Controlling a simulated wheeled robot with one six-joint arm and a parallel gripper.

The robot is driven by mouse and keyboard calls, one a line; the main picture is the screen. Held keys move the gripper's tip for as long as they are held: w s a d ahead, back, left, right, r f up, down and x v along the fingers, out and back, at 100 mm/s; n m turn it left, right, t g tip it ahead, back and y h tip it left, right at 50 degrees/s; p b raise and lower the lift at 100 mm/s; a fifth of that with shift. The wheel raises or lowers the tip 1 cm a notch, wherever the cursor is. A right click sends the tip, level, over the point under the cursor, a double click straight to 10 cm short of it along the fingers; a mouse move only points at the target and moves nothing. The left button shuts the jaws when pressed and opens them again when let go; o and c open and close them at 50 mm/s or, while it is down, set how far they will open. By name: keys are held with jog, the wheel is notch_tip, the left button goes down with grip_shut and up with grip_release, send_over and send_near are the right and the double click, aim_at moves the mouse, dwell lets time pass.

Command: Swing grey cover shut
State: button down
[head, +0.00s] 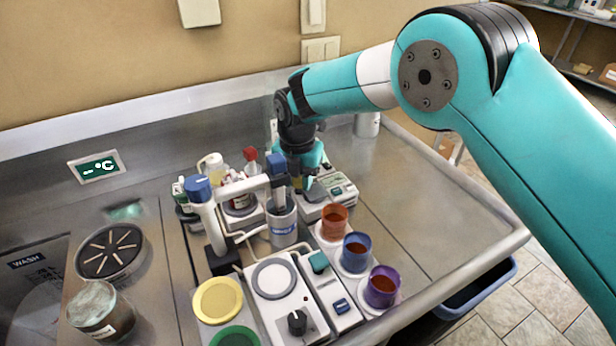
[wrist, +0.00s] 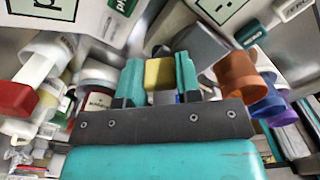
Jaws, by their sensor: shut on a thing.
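My gripper (head: 305,180) is low over the back of the bench, beside a pale instrument (head: 338,192) with green buttons. In the wrist view my gripper (wrist: 159,78) has its teal fingers shut on a small yellow block (wrist: 159,73), possibly a handle. A grey panel (wrist: 203,45), likely the grey cover, shows just beyond the fingertips. Whether the yellow block is fixed to it I cannot tell. In the head view my wrist and fingers hide most of this spot, so the cover's angle is unclear.
Orange (head: 334,220), blue (head: 355,252) and purple (head: 382,286) cups stand in front of the instrument. A white stand with a blue knob (head: 199,188) and a grey beaker (head: 283,223) are to the left. The bench at the right (head: 420,200) is clear.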

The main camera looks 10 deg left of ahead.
jog(key=shift+w+r, duration=0.1)
jog(key=c, duration=0.8)
grip_release()
notch_tip(320, 180, up, 17)
jog(key=b, duration=0.2)
jog(key=shift+r, duration=0.2)
